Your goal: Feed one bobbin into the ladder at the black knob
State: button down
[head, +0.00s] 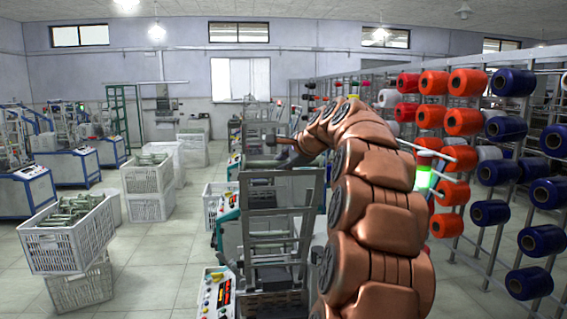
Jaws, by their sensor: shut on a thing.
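My copper-coloured arm rises in front and bends left. My gripper (273,145) is small and dark at its far end, above the nearest winding machine. It is shut on what looks like a grey bobbin (262,162), though the two are hard to tell apart from the frame behind. A grey metal ladder (272,212) with crossbars stands on that machine, just below my gripper. I cannot make out a black knob. Grey-green bobbins (72,210) lie heaped in a white crate (68,247) at the left.
The crate stands on another crate (80,290). A control panel (217,292) with buttons sits at the front of the machine. A rack of red spools (464,122) and blue spools (490,212) fills the right. The tiled floor (150,270) between crates and machine is clear.

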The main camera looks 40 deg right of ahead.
notch_tip(320, 180, down, 6)
jog(key=w+d+b, duration=0.1)
jog(key=w, duration=0.1)
jog(key=shift+d+r, duration=0.2)
jog(key=shift+r, duration=0.05)
dwell(0.8)
jog(key=shift+f, duration=0.15)
jog(key=shift+w+d+f+b, duration=0.25)
jog(key=shift+w+f, duration=0.1)
jog(key=shift+f, duration=0.5)
jog(key=shift+w+d+f+b, duration=0.25)
jog(key=shift+w+f, duration=0.05)
jog(key=shift+f, duration=0.6)
jog(key=shift+w+d+f+b, duration=0.25)
jog(key=shift+w+f, duration=0.1)
jog(key=shift+f, duration=0.5)
jog(key=shift+f, duration=0.1)
jog(key=f, duration=0.1)
jog(key=w+f, duration=0.1)
jog(key=d+f+b, duration=0.1)
jog(key=shift+w+f, duration=0.15)
jog(key=shift+f, duration=0.15)
jog(key=c, duration=1)
grip_release()
